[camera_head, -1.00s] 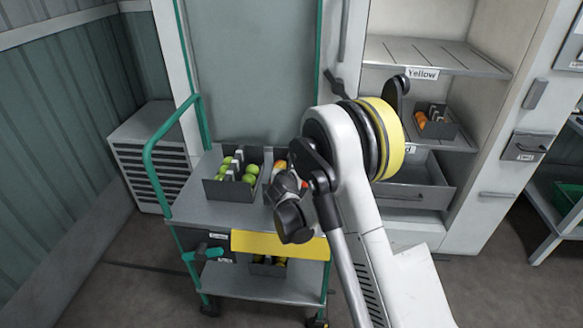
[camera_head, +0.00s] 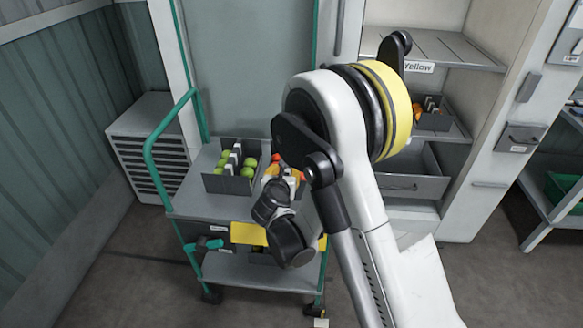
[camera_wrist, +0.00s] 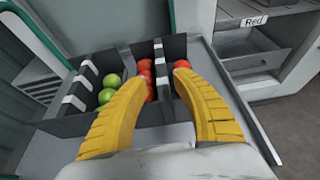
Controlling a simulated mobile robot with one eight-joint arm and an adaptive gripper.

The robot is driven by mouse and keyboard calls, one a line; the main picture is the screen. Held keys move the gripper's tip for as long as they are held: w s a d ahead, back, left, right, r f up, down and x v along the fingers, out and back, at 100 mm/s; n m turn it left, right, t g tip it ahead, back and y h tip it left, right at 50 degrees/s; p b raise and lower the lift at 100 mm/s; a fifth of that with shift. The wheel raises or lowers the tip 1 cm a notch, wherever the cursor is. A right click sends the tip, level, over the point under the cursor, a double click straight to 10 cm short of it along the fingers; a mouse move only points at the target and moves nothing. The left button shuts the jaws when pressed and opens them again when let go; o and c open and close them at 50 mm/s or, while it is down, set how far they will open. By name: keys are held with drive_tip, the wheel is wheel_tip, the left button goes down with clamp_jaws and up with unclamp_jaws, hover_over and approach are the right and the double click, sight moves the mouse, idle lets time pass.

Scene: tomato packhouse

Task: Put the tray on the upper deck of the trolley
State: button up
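The trolley's upper deck (camera_head: 195,202) carries two dark trays side by side. The left tray (camera_head: 226,184) holds green tomatoes; it also shows at the left in the wrist view (camera_wrist: 75,124). The right tray holds red and orange tomatoes and is partly hidden by my arm in the head view; in the wrist view its wall (camera_wrist: 177,45) and white-banded divider show. My gripper (camera_wrist: 162,78) has its yellow fingers apart over the right tray, one on each side of its divider. I see a gap between each fingertip and the divider.
A cabinet with a "Yellow" shelf (camera_head: 440,50) stands right, with another filled tray (camera_head: 430,122) below. A "Red" label (camera_wrist: 254,20) shows in the wrist view. A slatted unit (camera_head: 150,150) stands left.

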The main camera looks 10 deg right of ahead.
drive_tip(key=s+d+r+m+g, duration=0.3)
drive_tip(key=s+d+r+m, duration=0.4)
drive_tip(key=s+r+m, duration=0.65)
drive_tip(key=s+m+g+y, duration=0.3)
drive_tip(key=s+m+y, duration=0.1)
drive_tip(key=s+m, duration=1.4)
drive_tip(key=shift+s+a+r+m, duration=0.35)
drive_tip(key=shift+s+a, duration=0.05)
drive_tip(key=shift+s, duration=0.15)
drive_tip(key=shift+c, duration=0.5)
